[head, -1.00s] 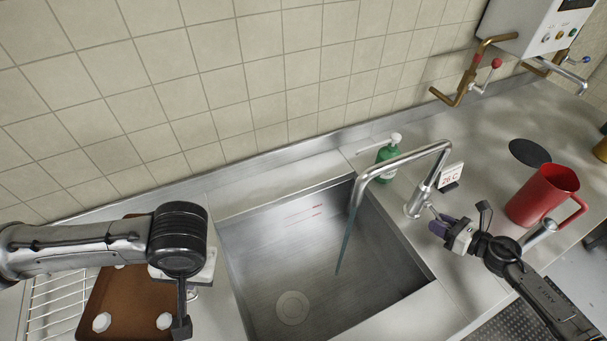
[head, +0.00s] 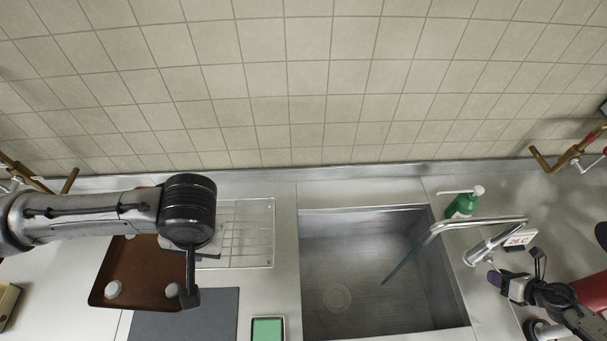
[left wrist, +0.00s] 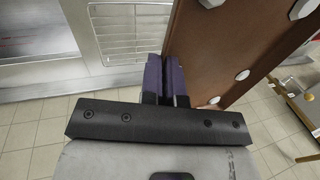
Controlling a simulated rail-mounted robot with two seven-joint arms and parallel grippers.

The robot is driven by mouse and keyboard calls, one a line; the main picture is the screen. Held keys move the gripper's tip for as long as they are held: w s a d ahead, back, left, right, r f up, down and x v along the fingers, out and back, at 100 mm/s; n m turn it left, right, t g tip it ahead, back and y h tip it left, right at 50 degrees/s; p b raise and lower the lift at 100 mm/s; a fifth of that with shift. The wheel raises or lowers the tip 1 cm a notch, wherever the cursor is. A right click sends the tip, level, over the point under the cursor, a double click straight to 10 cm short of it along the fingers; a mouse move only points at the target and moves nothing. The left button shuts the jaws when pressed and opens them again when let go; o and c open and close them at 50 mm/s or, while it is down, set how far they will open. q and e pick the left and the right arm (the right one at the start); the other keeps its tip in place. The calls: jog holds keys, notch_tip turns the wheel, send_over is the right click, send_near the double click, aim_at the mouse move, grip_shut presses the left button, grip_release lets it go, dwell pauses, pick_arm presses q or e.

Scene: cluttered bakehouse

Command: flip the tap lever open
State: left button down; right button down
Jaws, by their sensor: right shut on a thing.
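The chrome tap (head: 478,252) stands at the sink's right edge with its spout over the basin. A thin dark teal streak (head: 400,266) runs from the spout end down into the sink. The short tap lever (head: 491,263) sticks out of the tap body toward my right gripper (head: 497,281), whose purple fingertips are shut on its end; the grip is small and partly hidden.
The steel sink (head: 310,270) lies mid-counter, with a wire rack (head: 262,240) to its left. A green soap bottle (head: 462,206), a temperature display (head: 519,240) and a red jug (head: 590,289) crowd the tap. A green-topped box (head: 268,331) stands in front.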

pick_arm(q)
jog(key=shift+s+a+r, duration=0.1)
jog(key=shift+a+r, duration=0.15)
pick_arm(e)
jog(key=c, duration=0.9)
grip_release()
jog(key=shift+o, duration=0.2)
jog(key=shift+r, duration=0.1)
pick_arm(q)
jog(key=shift+f, duration=0.25)
jog(key=shift+r+p, duration=0.6)
jog(key=shift+r, duration=0.2)
jog(key=shift+r+p, duration=1.45)
jog(key=shift+p, duration=0.05)
pick_arm(e)
jog(key=v, duration=1.2)
jog(key=shift+w+d, duration=0.1)
